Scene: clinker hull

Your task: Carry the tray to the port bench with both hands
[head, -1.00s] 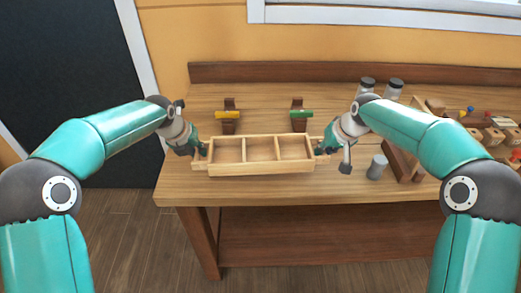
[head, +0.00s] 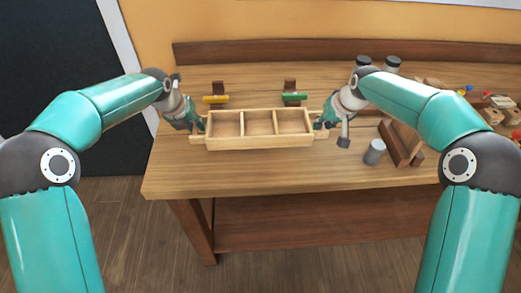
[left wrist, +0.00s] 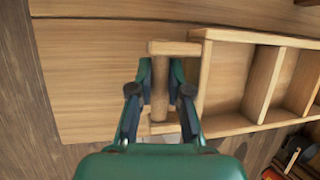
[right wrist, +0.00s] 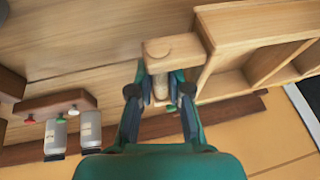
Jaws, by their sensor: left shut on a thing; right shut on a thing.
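The tray (head: 260,143) is a pale wooden box with three empty compartments and a handle at each end. It looks level and appears to be held a little above the wooden bench (head: 240,178). My left gripper (head: 200,124) is shut on the left end handle; its fingers flank the round bar (left wrist: 159,85) in the left wrist view. My right gripper (head: 322,124) is shut on the right end handle, whose bar (right wrist: 160,84) shows between the fingers in the right wrist view. I cannot tell from these views whether this bench is the port one.
To the right are a grey cylinder (head: 374,152), a brown wooden stand (head: 400,145) and lidded jars (head: 392,65). The bench front is clear.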

